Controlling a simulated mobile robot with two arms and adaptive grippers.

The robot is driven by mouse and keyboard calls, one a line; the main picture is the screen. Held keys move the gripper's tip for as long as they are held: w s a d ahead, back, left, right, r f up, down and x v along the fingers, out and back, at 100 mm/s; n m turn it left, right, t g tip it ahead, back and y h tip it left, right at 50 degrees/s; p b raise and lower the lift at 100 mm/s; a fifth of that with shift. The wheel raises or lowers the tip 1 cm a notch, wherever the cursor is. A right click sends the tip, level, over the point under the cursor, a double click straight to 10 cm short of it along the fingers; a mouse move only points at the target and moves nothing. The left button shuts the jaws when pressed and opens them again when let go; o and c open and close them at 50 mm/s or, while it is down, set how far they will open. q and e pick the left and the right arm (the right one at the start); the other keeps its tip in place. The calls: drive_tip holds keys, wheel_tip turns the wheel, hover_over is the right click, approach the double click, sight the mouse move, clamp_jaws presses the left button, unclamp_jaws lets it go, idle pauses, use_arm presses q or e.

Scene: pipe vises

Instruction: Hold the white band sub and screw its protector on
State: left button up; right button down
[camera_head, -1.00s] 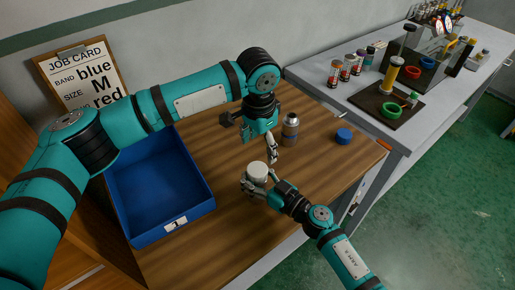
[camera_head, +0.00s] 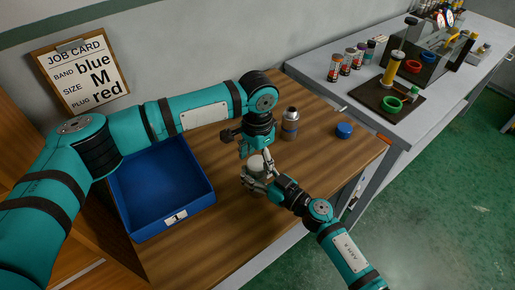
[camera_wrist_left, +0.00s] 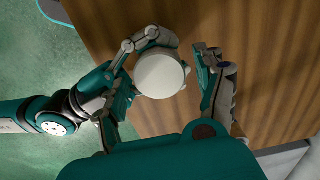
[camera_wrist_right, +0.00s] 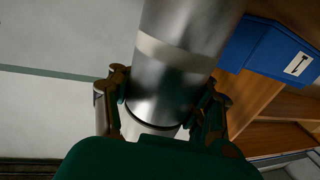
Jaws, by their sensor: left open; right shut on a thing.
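The white band sub (camera_wrist_right: 180,60) is a shiny metal cylinder with a pale band. My right gripper (camera_wrist_right: 160,103) is shut on it near one end. A white round protector (camera_wrist_left: 162,74) sits at that end, with a dark ring beside it in the right wrist view (camera_wrist_right: 148,125). I cannot tell how far it is screwed on. My left gripper (camera_head: 257,148) is open above it, with one finger on each side of the protector in the left wrist view. In the head view, the left fingers partly hide the protector (camera_head: 256,165).
A metal sub with a blue band (camera_head: 290,124) stands behind the grippers. A blue cap (camera_head: 344,131) lies to its right. A blue bin (camera_head: 160,185) is at left. A grey bench (camera_head: 440,85) with cans and coloured rings stands beyond. The front right of the wooden table is clear.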

use_arm(q)
drive_tip(key=shift+f, duration=0.9)
drive_tip(key=c, duration=1.2)
drive_tip(key=m, duration=0.3)
drive_tip(key=shift+w, duration=0.1)
drive_tip(key=shift+c, duration=0.2)
drive_tip(key=o, duration=1)
drive_tip(key=shift+a, duration=0.1)
drive_tip(key=o, duration=0.3)
